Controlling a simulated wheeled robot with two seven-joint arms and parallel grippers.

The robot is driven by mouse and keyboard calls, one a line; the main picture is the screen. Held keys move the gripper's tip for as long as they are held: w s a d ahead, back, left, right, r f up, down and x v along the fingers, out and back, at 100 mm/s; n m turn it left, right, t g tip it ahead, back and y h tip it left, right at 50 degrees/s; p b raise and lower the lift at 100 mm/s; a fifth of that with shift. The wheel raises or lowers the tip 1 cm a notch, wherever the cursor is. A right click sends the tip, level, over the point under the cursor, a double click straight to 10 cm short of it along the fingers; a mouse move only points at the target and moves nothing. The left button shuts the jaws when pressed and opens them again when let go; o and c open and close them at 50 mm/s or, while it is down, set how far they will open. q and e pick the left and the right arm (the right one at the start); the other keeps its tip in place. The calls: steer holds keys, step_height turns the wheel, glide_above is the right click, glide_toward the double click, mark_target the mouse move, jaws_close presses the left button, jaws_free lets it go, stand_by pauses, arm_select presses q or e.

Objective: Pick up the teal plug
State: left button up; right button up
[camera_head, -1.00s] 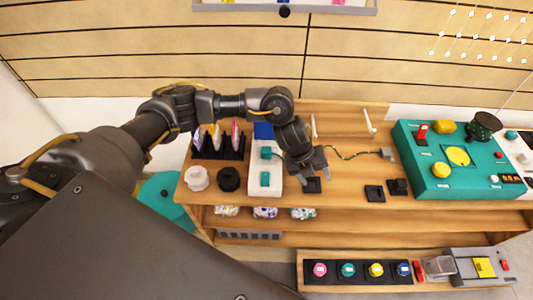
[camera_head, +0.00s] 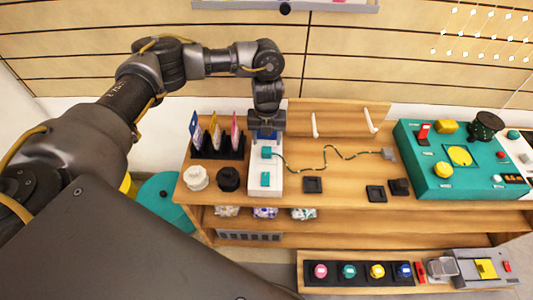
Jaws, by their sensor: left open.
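The teal plug (camera_head: 266,152) sits at the upper part of a white power strip (camera_head: 256,188) on the wooden table. A dark green cord (camera_head: 322,158) runs from it to the right, to a grey connector (camera_head: 389,154). A second small teal piece (camera_head: 265,179) is lower on the strip. My left gripper (camera_head: 266,138) is open and points down just behind the teal plug, over the strip's far end. Its fingertips are small in the picture, and I cannot tell whether they touch anything. My right gripper is not in view.
A black rack (camera_head: 217,147) with upright coloured cards stands left of the strip. A white knob (camera_head: 196,178) and a black knob (camera_head: 229,179) stand in front of it. A black square (camera_head: 312,185) lies to the right. A teal control box (camera_head: 459,177) fills the table's right end.

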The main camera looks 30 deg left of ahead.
mark_target(266, 150)
arm_select(q)
steer(key=shift+s+f+b, duration=0.15)
steer(key=shift+f+b, duration=0.35)
steer(key=shift+f, duration=2.45)
steer(key=shift+s+f, duration=0.1)
steer(key=shift+f, duration=0.1)
steer(key=c, duration=0.9)
